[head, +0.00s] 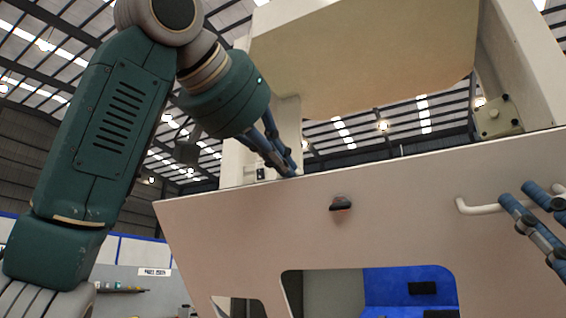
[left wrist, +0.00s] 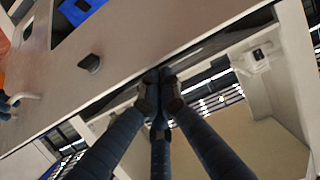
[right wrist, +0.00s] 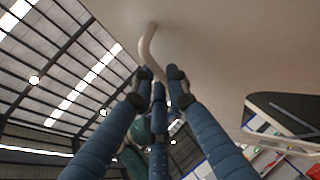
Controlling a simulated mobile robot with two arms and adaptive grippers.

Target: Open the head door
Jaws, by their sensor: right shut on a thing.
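The head door (head: 255,235) is a wide pale panel that shows closed or nearly so in the head view; I cannot tell exactly. A white bar handle (head: 482,208) is on its right side and shows in the right wrist view (right wrist: 147,50). My right gripper (head: 535,215) is shut on this handle, its fingers around the bar. A small dark latch knob (head: 341,204) sits near the panel's upper middle. My left gripper (head: 290,172) is at the panel's top edge, with its fingertips close together in the left wrist view (left wrist: 160,82); no object shows between them.
A large beige block (head: 365,60) hangs above, between white uprights (head: 520,60). Cut-out openings low in the panel show blue parts (head: 400,290) inside. Open hall space lies on the left.

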